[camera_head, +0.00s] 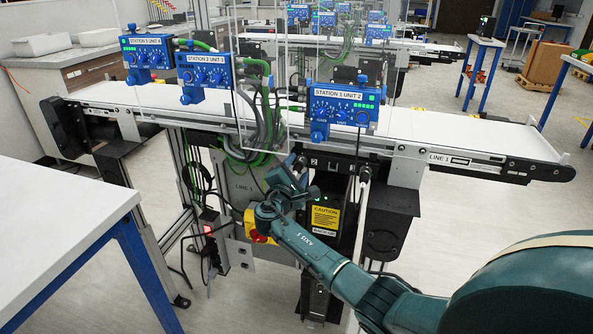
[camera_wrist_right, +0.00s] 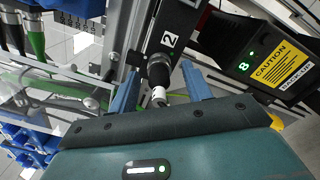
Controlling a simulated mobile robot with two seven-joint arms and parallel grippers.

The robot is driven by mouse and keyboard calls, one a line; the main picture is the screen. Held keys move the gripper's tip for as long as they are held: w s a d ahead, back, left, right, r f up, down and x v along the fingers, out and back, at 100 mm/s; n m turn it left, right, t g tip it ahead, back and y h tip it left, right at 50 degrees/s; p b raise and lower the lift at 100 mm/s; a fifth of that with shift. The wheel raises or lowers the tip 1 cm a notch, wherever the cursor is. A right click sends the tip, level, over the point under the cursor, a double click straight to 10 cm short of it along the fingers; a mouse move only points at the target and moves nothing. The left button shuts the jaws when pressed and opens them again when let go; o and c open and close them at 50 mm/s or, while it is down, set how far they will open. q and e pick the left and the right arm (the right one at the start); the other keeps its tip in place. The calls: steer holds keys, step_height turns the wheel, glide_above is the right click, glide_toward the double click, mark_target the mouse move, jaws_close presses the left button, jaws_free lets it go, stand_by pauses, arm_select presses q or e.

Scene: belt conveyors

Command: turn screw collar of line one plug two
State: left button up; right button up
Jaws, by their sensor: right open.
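Line one plug two (camera_wrist_right: 158,74) shows in the right wrist view as a dark cylindrical plug with a ribbed collar and a white-marked part below. It sits at a black housing (camera_wrist_right: 178,30) labelled 2. In the head view this 2 label (camera_head: 314,161) is under the LINE 1 conveyor, and the plug is largely hidden by my gripper. My right gripper (camera_wrist_right: 161,73) is open, its two blue fingers on either side of the plug, with visible gaps. It also shows in the head view (camera_head: 297,168), just below the conveyor edge. My left gripper is not in view.
The LINE 1 conveyor (camera_head: 440,128) runs above, carrying blue station units such as Station 1 Unit 2 (camera_head: 343,107). A black box with a yellow caution label (camera_head: 324,217) is close beside my arm. Green and grey cables (camera_head: 262,135) hang left of the gripper. A white table (camera_head: 50,215) stands at left.

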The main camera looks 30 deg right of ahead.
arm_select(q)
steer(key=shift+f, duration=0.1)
arm_select(e)
steer(key=v, duration=1.3)
steer(key=shift+s+f, duration=0.1)
steer(key=s+a+f+m+g+y+p, duration=0.1)
steer(key=s+a+f+y+p, duration=0.1)
steer(key=s+a+f+y, duration=0.35)
steer(key=s+a+f+m+y+p, duration=0.2)
steer(key=s+f+y, duration=0.35)
steer(key=f, duration=0.35)
arm_select(q)
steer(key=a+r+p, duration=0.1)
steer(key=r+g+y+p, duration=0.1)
steer(key=p, duration=0.1)
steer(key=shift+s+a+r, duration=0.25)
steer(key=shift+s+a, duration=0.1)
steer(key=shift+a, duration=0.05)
arm_select(e)
steer(key=s+a+r+m+y, duration=0.1)
steer(key=s+a+m+y, duration=0.2)
steer(key=s, duration=0.4)
steer(key=s+a+r+m+y, duration=0.2)
steer(key=s+a+m+y, duration=0.1)
steer(key=s, duration=0.5)
steer(key=a+m, duration=0.1)
steer(key=m, duration=0.1)
steer(key=shift+s+a+m, duration=0.15)
steer(key=shift+a+m, duration=0.1)
steer(key=shift+m, duration=0.15)
